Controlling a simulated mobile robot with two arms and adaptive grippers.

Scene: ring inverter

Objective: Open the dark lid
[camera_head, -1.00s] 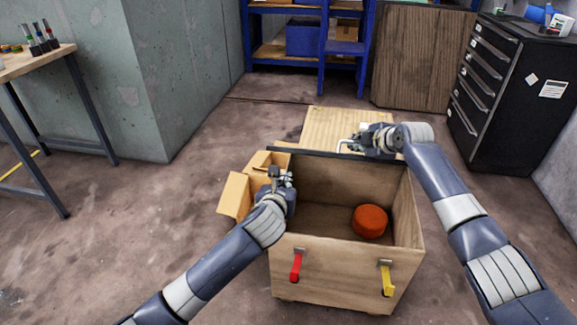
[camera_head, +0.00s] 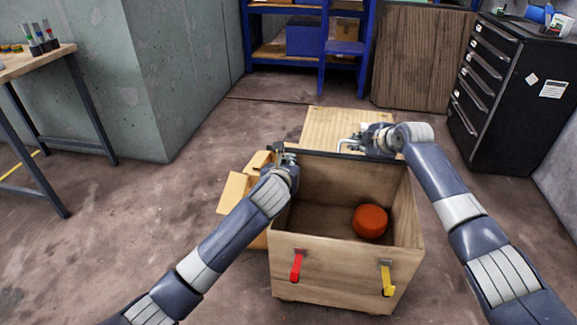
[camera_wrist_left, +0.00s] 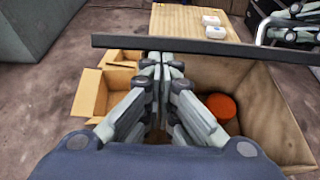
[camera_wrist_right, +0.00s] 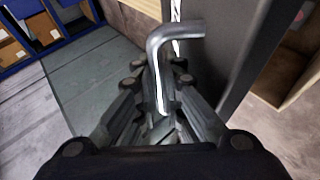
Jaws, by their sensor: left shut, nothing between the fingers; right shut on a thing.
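The dark lid (camera_head: 325,153) shows almost edge-on as a thin bar along the back of the wooden box (camera_head: 335,262). The box is open at the top. The lid also crosses the left wrist view (camera_wrist_left: 215,48) and is a dark slab in the right wrist view (camera_wrist_right: 232,50). My right gripper (camera_head: 362,142) is shut on a bent metal handle (camera_wrist_right: 172,38) behind the lid. My left gripper (camera_head: 281,157) is shut and empty at the box's back left corner, close to the lid; whether it touches is unclear.
A round orange-red thing (camera_head: 370,221) lies inside the box. Red (camera_head: 296,266) and yellow (camera_head: 387,279) handles are on its front. Open cardboard boxes (camera_head: 233,193) stand left of it. A light wooden surface (camera_head: 333,124) lies behind. A black drawer cabinet (camera_head: 508,95) stands back right.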

